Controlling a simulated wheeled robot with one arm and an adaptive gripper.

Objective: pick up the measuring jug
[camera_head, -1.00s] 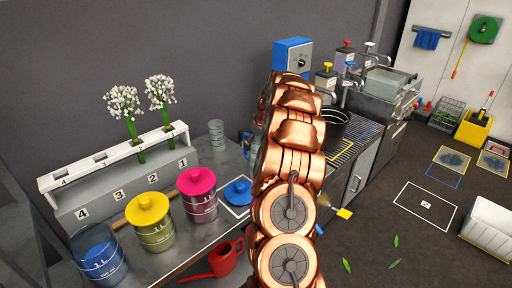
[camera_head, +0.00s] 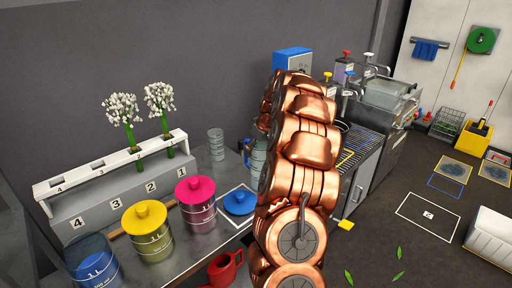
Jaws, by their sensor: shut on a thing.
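The measuring jug (camera_head: 258,158), clear and bluish with a handle on its left side, shows at the left edge of my copper-coloured arm. The arm hides its right part. My gripper (camera_head: 264,126) is mostly hidden behind the arm; only a dark bit shows by the jug's upper part. It is shut on the jug. I cannot tell how high the jug is above the worktop.
Lidded canisters in yellow (camera_head: 148,232) and pink (camera_head: 197,205), and a blue one (camera_head: 93,262), stand along the bench. A clear beaker (camera_head: 216,145), white flower rack (camera_head: 118,168), blue lid (camera_head: 239,202) and red watering can (camera_head: 224,268) are close by. A sink unit stands right.

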